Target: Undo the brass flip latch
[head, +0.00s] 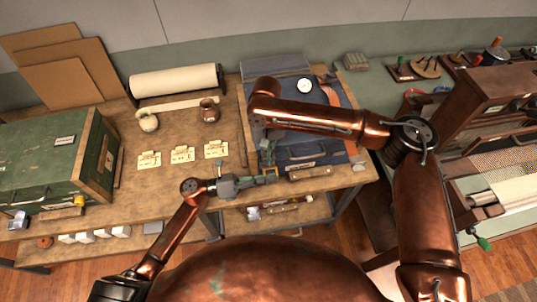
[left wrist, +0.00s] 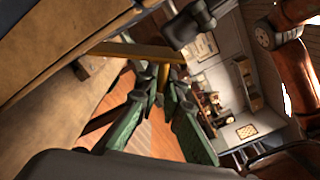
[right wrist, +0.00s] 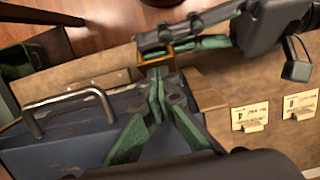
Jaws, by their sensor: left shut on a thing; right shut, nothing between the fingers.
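The brass flip latch (right wrist: 155,53) shows as a square brass loop at the front edge of a blue case (right wrist: 75,140) in the right wrist view. My left gripper (head: 272,178) reaches in from the left and is shut on the brass piece, which also shows at its fingertips in the left wrist view (left wrist: 140,51). My right gripper (right wrist: 160,76) is shut and empty, its tips close beside the loop; I cannot tell whether they touch it. In the head view the blue case (head: 330,118) is partly hidden by my right arm, and the latch is hard to make out.
The case's metal handle (head: 305,153) is at its front. A wooden piece (head: 310,172) lies at the bench's front edge. A loom-like wooden unit (head: 490,120) stands right.

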